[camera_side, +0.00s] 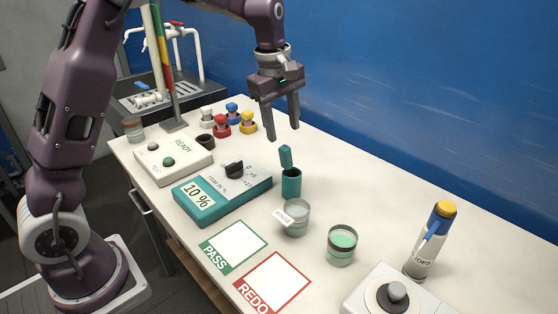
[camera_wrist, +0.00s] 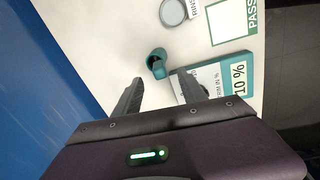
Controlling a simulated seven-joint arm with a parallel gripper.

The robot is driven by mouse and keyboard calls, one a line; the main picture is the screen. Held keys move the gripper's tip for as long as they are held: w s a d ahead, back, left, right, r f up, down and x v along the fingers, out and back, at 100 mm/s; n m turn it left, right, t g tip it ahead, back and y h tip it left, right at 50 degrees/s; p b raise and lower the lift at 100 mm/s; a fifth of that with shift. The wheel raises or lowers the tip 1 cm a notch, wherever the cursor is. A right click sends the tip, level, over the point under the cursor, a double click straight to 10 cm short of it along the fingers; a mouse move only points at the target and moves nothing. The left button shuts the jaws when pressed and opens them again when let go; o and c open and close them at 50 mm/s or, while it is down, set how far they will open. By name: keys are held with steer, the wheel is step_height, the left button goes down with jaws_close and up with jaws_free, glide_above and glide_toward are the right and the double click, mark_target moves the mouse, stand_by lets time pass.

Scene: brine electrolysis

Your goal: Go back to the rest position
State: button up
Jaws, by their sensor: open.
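My gripper (camera_side: 283,118) is open and empty, held in the air above the back part of the white table. In the wrist view its two fingers (camera_wrist: 158,95) stand apart with nothing between them. Below and a little right of it in the side view is a small teal cup (camera_side: 291,184) with a teal piece sticking up from it. The teal cup also shows in the wrist view (camera_wrist: 157,64), beyond the fingertips. A teal box (camera_side: 222,200) with a black knob and a "10 %" display lies in front of the gripper.
A labelled beaker (camera_side: 296,218), a green-filled beaker (camera_side: 341,246), PASS (camera_side: 233,246) and REDO (camera_side: 274,283) cards occupy the middle. A bottle with a yellow cap (camera_side: 430,240) and a knobbed device (camera_side: 392,297) stand right. A READY box (camera_side: 174,159), colored-cap pieces (camera_side: 229,120) and a sink (camera_side: 160,92) are left.

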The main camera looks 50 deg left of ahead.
steer(key=s+d+r+m+t, duration=0.1)
steer(key=s+d+r+m, duration=0.3)
steer(key=s+r, duration=0.55)
steer(key=s+d+f+m+t, duration=0.1)
steer(key=s+f+m, duration=0.3)
steer(key=s+m, duration=0.8)
steer(key=s+t, duration=0.1)
steer(key=s, duration=0.8)
steer(key=shift+d+m+t, duration=0.2)
steer(key=shift+m+t, duration=0.1)
steer(key=shift+t, duration=0.1)
